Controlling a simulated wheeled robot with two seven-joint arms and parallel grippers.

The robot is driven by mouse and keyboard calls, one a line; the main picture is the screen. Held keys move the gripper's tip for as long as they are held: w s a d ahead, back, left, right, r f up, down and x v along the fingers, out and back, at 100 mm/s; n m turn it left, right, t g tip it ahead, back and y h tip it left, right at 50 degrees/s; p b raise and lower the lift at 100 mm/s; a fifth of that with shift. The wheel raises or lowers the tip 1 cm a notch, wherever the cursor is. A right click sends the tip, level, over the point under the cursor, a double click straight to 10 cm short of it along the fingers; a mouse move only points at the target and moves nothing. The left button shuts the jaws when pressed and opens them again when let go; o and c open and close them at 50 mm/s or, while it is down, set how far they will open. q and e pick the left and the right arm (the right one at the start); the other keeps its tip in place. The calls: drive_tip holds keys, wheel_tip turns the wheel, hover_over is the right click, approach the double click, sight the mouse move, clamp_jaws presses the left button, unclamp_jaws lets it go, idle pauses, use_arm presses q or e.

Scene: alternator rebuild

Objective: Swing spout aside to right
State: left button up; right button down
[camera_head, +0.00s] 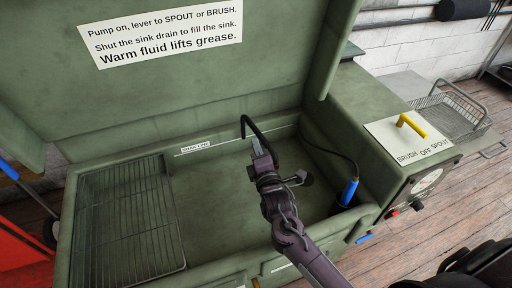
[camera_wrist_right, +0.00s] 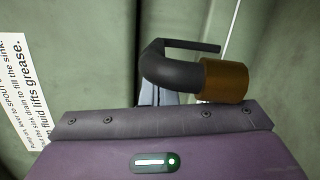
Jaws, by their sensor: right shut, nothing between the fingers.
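The spout is a black bent tube (camera_head: 262,133) at the back wall of the green sink, a little right of the sink's middle. In the right wrist view the spout (camera_wrist_right: 172,70) shows large, with a brass collar (camera_wrist_right: 224,80) at its right end. My right gripper (camera_head: 257,146) reaches in from the lower right and is shut and empty. Its fingertips (camera_wrist_right: 157,95) are close to the spout, partly hidden behind its bend in the wrist view. I cannot tell whether they touch it. My left gripper is out of view.
A wire rack (camera_head: 125,230) lies in the left of the sink. A blue-handled brush (camera_head: 349,191) with a black hose stands at the right. The raised lid (camera_head: 200,85) is behind. A yellow lever (camera_head: 411,125) sits on the right panel, beside a wire basket (camera_head: 450,118).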

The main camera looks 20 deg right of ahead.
drive_tip(key=w+d+n+g+y+b, duration=0.1)
drive_tip(key=d+n+y, duration=0.3)
drive_tip(key=d+y, duration=0.3)
drive_tip(key=shift+w+d+b, duration=0.2)
drive_tip(key=shift+w+b, duration=0.1)
drive_tip(key=shift+w, duration=0.1)
idle(0.5)
